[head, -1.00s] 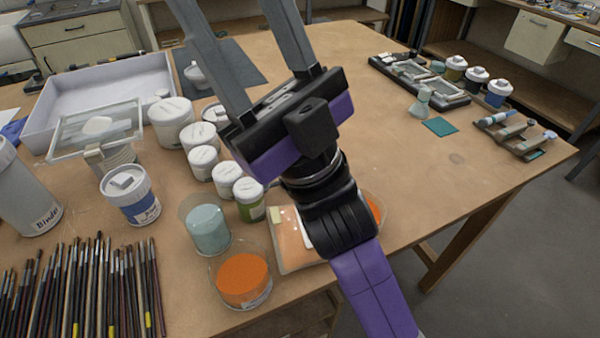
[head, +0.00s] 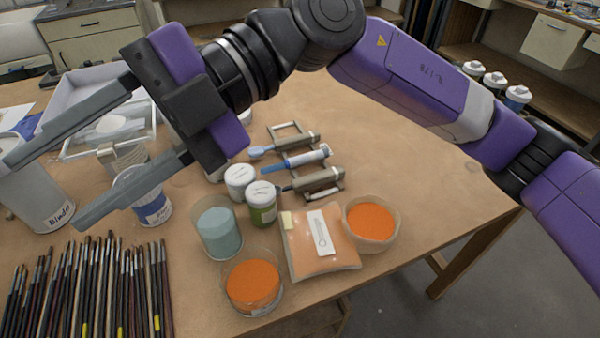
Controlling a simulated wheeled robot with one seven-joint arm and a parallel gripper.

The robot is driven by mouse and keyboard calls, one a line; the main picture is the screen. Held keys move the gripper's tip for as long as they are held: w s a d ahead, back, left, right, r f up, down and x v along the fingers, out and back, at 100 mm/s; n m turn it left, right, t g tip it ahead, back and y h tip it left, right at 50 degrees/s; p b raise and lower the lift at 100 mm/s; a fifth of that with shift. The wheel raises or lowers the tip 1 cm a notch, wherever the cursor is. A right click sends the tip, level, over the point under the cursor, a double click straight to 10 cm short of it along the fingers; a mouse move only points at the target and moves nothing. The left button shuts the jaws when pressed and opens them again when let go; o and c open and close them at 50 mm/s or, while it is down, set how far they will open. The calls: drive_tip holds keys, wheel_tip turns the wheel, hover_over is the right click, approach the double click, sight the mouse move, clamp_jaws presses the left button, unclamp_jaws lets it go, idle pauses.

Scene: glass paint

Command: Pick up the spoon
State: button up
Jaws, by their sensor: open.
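My gripper (head: 45,188) is open and empty. Its long grey fingers point left and down in the head view, above the white jars and the Binder tub. Several handled tools lie on a small rack in the middle of the table. The back one, with a pale blue rounded end and a grey-brown handle, looks like the spoon (head: 285,145), though it is too small to be sure. It lies to the right of my gripper, beyond the fingers' reach and untouched. The blue-handled tool (head: 295,161) and another grey-handled tool (head: 318,179) lie in front of it.
Paint brushes (head: 90,290) fill the front left. A teal jar (head: 219,230), an orange pigment tub (head: 253,284), an orange bag (head: 325,262) and an orange bowl (head: 371,222) stand along the front. The table (head: 425,175) is bare to the right of the tools.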

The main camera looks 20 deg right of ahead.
drive_tip(key=w+d+f+m+t+h, duration=0.2)
drive_tip(key=w+d+f+m+h, duration=0.15)
drive_tip(key=f, duration=0.35)
drive_tip(key=m+t+h, duration=0.2)
drive_tip(key=m+h, duration=0.9)
drive_tip(key=m, duration=0.1)
hover_over(313, 177)
wheel_tip(313, 177, down, 8)
drive_tip(key=shift+f, duration=0.2)
drive_tip(key=shift+s+d+m, duration=0.1)
drive_tip(key=shift+d+m, duration=0.15)
drive_tip(key=shift+f, duration=0.4)
drive_tip(key=shift+a+f+p, duration=0.2)
drive_tip(key=shift+f+p, duration=0.45)
drive_tip(key=shift+f, duration=2.85)
clamp_jaws()
